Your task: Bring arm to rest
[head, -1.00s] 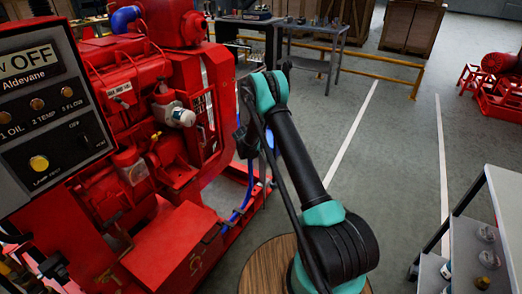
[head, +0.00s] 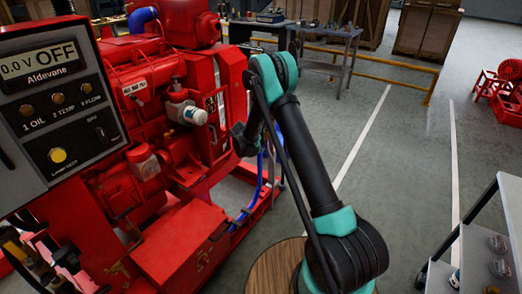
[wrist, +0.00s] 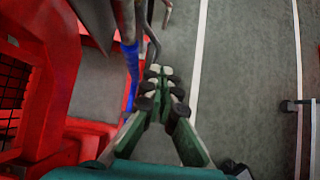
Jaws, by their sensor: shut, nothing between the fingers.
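My black and teal arm is folded upward in the head view, its elbow high and its outer part hanging down in front of the red pumpset (head: 165,80). My gripper shows in the wrist view (wrist: 158,80) with its fingers drawn together and nothing between them. It points over grey floor, just right of a blue hose (wrist: 130,75) and the red pumpset frame (wrist: 45,80). It appears apart from both. In the head view the arm's own links hide most of the gripper.
A control panel (head: 60,105) reading OFF stands close at the left. A grey shelf cart (head: 480,240) with jars is at the lower right. A workbench (head: 325,38), yellow rail (head: 390,68) and crates (head: 428,30) are behind. Floor between arm and cart is clear.

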